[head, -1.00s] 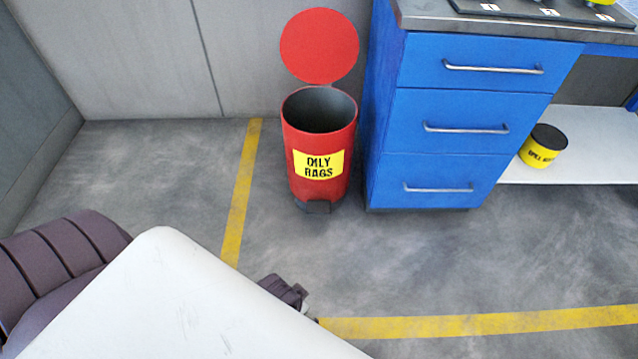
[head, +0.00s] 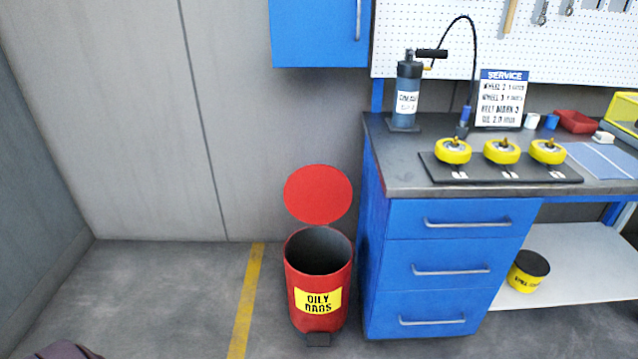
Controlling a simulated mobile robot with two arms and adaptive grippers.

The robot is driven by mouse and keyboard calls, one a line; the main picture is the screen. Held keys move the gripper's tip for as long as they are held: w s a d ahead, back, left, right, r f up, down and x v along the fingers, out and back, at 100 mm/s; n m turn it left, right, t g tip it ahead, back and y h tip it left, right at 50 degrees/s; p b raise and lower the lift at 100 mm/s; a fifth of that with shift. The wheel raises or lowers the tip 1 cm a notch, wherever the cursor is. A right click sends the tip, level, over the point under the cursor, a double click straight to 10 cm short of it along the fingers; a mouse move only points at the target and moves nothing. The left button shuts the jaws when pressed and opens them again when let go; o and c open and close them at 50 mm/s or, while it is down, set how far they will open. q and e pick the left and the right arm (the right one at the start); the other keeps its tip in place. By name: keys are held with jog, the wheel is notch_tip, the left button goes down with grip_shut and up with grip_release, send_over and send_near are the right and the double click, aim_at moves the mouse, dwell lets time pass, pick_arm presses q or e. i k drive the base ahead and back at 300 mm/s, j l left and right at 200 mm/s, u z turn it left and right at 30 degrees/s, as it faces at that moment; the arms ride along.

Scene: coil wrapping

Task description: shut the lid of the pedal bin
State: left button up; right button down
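The red pedal bin (head: 319,279) stands on the floor against the left side of the blue drawer cabinet, with a yellow "OILY RAGS" label on its front. Its round red lid (head: 318,194) is up, tilted back toward the wall, and the dark inside shows. The dark pedal (head: 318,339) is at the bottom front. Neither of my grippers is in view; only a small dark piece at the lower left edge shows, which seems to be part of my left arm.
The blue drawer cabinet (head: 446,270) stands right of the bin under a grey worktop (head: 405,165). A blue wall cupboard (head: 318,30) hangs above. A yellow tin (head: 526,278) sits on the low shelf. The floor left of the bin is clear, with a yellow line (head: 244,305).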

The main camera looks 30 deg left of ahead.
aim_at(314, 193)
jog(key=j+z, duration=0.2)
jog(key=j, duration=0.6)
jog(key=i+j+z, duration=0.2)
jog(key=j, duration=0.6)
jog(key=k+j+z, duration=0.25)
jog(key=j, duration=0.5)
jog(key=j+z, duration=0.2)
jog(key=j, duration=0.6)
